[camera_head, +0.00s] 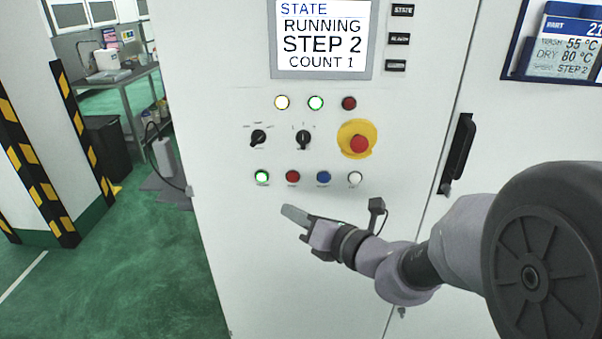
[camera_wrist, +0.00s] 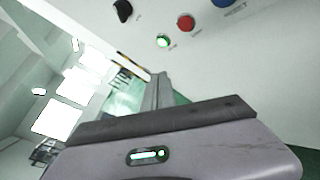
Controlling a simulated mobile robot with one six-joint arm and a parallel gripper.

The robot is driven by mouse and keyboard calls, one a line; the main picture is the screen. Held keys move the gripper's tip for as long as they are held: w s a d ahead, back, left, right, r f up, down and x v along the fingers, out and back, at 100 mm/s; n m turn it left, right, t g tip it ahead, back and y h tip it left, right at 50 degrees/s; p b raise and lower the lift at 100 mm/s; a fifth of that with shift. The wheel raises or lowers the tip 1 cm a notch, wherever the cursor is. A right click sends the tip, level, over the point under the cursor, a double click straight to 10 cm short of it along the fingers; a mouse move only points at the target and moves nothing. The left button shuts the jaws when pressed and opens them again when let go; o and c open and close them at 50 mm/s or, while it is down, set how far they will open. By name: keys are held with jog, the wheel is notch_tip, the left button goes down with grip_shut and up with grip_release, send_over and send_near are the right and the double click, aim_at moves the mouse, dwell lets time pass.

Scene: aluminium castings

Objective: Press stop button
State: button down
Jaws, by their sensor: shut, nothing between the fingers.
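A white control panel shows a lower row of buttons. A small red button (camera_head: 293,177) sits second from the left, between a lit green button (camera_head: 262,177) and a blue button (camera_head: 323,177); its label is too small to read. In the wrist view the red button (camera_wrist: 185,22) is right of the lit green one (camera_wrist: 162,41). A large red mushroom button (camera_head: 358,143) stands on a yellow plate above right. My gripper (camera_head: 294,215) is shut and empty, just below the lower row and apart from the buttons. Its fingertips also show in the wrist view (camera_wrist: 158,86).
Two black rotary switches (camera_head: 303,139) and several lamps sit above the lower row. A screen (camera_head: 322,38) reads RUNNING, STEP 2, COUNT 1. A black door handle (camera_head: 459,150) sticks out at right. Green floor and a striped pillar (camera_head: 40,150) lie at left.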

aim_at(293, 177)
jog(key=shift+w, duration=0.1)
jog(key=shift+w+d+p, duration=0.1)
jog(key=shift+w+p, duration=0.7)
jog(key=shift+w, duration=3.5)
jog(key=shift+w, duration=0.1)
jog(key=shift+w, duration=0.3)
jog(key=shift+w+p, duration=0.4)
jog(key=shift+p, duration=0.1)
jog(key=shift+s, duration=0.8)
jog(key=shift+s, duration=0.1)
